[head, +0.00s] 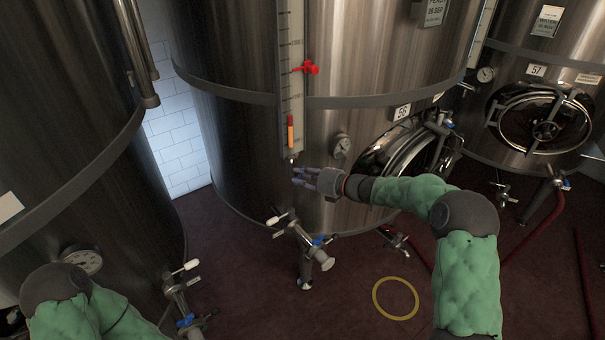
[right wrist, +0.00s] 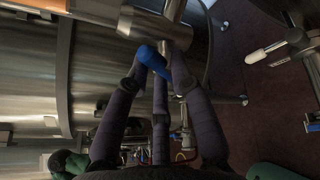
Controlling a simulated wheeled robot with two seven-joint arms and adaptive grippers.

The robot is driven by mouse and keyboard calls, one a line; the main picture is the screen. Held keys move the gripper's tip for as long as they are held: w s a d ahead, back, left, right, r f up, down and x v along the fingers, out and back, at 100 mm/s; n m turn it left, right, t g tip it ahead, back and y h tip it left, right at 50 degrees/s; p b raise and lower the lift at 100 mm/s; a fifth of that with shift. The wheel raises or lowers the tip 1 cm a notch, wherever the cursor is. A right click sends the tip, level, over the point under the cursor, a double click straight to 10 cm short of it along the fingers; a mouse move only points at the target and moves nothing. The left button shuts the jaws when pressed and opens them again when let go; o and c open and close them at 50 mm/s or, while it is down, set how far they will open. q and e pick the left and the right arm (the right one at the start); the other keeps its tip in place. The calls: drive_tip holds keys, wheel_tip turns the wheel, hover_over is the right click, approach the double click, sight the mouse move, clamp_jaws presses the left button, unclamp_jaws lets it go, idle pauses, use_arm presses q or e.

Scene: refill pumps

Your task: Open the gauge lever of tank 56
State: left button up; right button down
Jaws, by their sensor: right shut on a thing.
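Tank 56 (head: 235,150) is a large steel tank with a number plate (head: 402,112) on its front. A level gauge (head: 291,70) runs down it, with a red marker (head: 306,68) and an orange-red piece (head: 290,132) low on it. My right gripper (head: 298,177) is just below the gauge's lower end. In the right wrist view my right gripper (right wrist: 162,65) is shut on a blue lever (right wrist: 153,61) beside a metal fitting (right wrist: 155,27). The fingers hide part of the lever. My left gripper is out of view; only my left arm shows.
A dial (head: 341,145) and a round manway door (head: 400,150) are on the tank's front. Tank 57 (head: 537,70) stands at the right. A yellow ring (head: 395,317) lies on the floor.

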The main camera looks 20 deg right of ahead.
drive_tip(key=shift+a+n+h+b, duration=0.1)
drive_tip(key=shift+n+h+b, duration=0.25)
drive_tip(key=shift+n+h, duration=0.55)
drive_tip(key=shift+s+f+n+h+b, duration=0.1)
drive_tip(key=shift+n+h+b, duration=0.7)
drive_tip(key=shift+n+b, duration=0.6)
drive_tip(key=c, duration=1.1)
unclamp_jaws()
